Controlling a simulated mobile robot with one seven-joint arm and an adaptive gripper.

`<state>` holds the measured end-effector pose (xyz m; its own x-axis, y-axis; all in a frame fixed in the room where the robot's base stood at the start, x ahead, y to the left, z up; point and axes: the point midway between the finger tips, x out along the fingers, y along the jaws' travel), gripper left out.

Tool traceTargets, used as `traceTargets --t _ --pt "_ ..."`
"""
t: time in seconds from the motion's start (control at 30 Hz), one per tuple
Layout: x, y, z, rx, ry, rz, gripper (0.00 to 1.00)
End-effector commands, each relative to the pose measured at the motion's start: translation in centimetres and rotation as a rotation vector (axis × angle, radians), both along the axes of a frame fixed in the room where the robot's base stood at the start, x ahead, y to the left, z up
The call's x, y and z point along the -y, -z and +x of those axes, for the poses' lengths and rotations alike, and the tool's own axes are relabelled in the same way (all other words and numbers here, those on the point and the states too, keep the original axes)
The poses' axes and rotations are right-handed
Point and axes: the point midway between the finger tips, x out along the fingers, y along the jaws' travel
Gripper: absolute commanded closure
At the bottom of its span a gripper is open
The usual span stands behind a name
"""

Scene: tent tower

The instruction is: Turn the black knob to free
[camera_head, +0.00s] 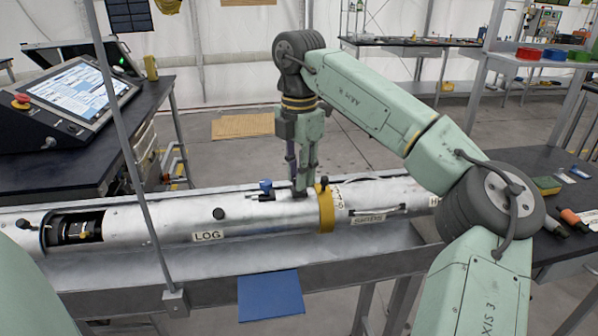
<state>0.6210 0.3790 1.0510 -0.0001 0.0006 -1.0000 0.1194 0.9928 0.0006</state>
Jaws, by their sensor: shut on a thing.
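My gripper (300,190) points straight down onto the top of a long silver tube (270,219), just left of its yellow collar (326,208). Its fingers are shut on a small dark part, seemingly a black knob, mostly hidden by the fingertips. Which way that knob is turned cannot be told. Another black knob (219,213) sits on the tube's front side above the LOG label (208,236). A small black knob (324,181) stands at the top of the yellow collar. A blue knob (265,185) is left of my gripper.
The tube lies in a long grey trough (130,275). An opening (76,229) on its left shows dark parts inside. A thin upright post (133,150) stands in front. A console (70,100) is at the left, and a dark bench (560,190) with tools at the right.

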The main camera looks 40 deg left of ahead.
Motion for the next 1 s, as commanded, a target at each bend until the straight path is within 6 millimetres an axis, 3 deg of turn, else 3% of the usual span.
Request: traceTargets --t 0.47,1.0 --pt "0.05 -0.03 -0.01 0.0 -0.049 -0.001 1.0" --pt "0.09 -0.03 0.01 0.0 -0.479 -0.003 1.0"
